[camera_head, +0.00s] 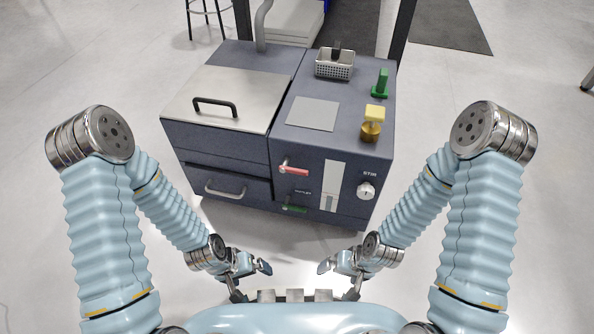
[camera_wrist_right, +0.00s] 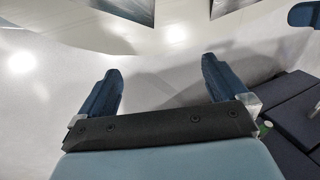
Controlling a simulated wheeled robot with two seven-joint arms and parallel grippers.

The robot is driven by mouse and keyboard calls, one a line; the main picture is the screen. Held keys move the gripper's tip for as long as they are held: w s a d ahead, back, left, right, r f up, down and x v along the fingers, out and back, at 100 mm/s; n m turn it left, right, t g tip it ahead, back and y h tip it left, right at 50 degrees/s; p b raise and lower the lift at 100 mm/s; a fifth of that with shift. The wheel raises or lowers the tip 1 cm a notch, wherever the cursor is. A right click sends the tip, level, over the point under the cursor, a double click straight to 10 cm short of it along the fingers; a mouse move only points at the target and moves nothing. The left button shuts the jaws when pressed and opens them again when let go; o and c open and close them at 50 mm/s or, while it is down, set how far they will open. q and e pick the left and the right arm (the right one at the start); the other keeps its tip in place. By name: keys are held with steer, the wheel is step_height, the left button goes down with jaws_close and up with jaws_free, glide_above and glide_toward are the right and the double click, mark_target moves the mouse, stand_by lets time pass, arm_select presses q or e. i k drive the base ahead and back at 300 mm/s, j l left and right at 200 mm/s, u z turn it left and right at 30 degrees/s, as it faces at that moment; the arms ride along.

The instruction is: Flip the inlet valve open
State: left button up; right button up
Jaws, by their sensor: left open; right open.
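A red lever valve (camera_head: 293,170) sits on the front face of the dark blue machine (camera_head: 335,220), its handle lying roughly level to the right of a metal pivot. A green lever valve (camera_head: 295,208) is lower on the same face, also roughly level. A small label between them is too small to read surely, so I cannot tell which is the inlet. My left gripper (camera_head: 256,266) and right gripper (camera_head: 332,266) are in front of the machine, near my body, apart from both levers. In the right wrist view the right gripper (camera_wrist_right: 160,85) is open and empty.
The front also has a pale gauge strip (camera_head: 332,185), a white knob (camera_head: 366,190) and a drawer handle (camera_head: 225,189). On top are a lid with a black handle (camera_head: 216,106), a wire basket (camera_head: 335,64), a green piece (camera_head: 380,82) and a yellow-and-brass piece (camera_head: 373,122).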

mark_target(283, 168)
steer(key=j+z, duration=0.15)
steer(key=j, duration=0.25)
steer(key=k+j+z, duration=0.15)
steer(key=j, duration=0.25)
steer(key=j+z, duration=0.15)
steer(key=j, duration=0.25)
steer(key=k+j+z, duration=0.15)
steer(key=j, duration=0.2)
steer(key=k+z, duration=0.1)
steer(key=u, duration=0.15)
steer(key=i, duration=0.05)
